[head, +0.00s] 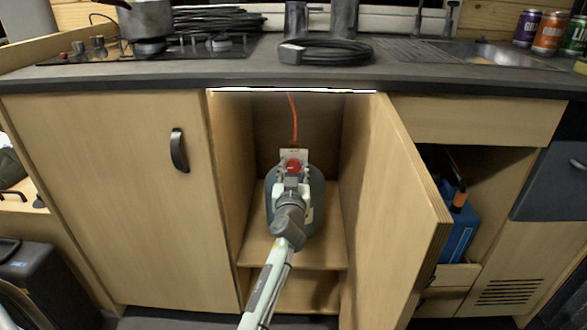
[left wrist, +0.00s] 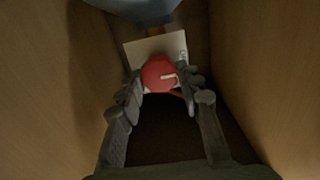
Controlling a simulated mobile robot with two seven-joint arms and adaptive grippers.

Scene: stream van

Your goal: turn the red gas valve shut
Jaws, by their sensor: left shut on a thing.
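The red gas valve (head: 293,167) sits at the top of a grey gas bottle (head: 317,190) inside the open middle cupboard. In the left wrist view the valve (left wrist: 158,74) is a round red knob with a white mark pointing to the right. A pale tag or plate (left wrist: 142,47) is behind it. My left gripper (head: 292,177) reaches into the cupboard and is shut on the knob. Its two fingers (left wrist: 159,84) lie on either side of the knob in the left wrist view. My right gripper is in neither view.
The cupboard door (head: 395,200) stands open to the right of my arm, and the side wall (head: 228,160) is close on the left. An orange hose (head: 293,115) runs up from the valve. The worktop (head: 250,70) above carries coiled black cables (head: 325,51).

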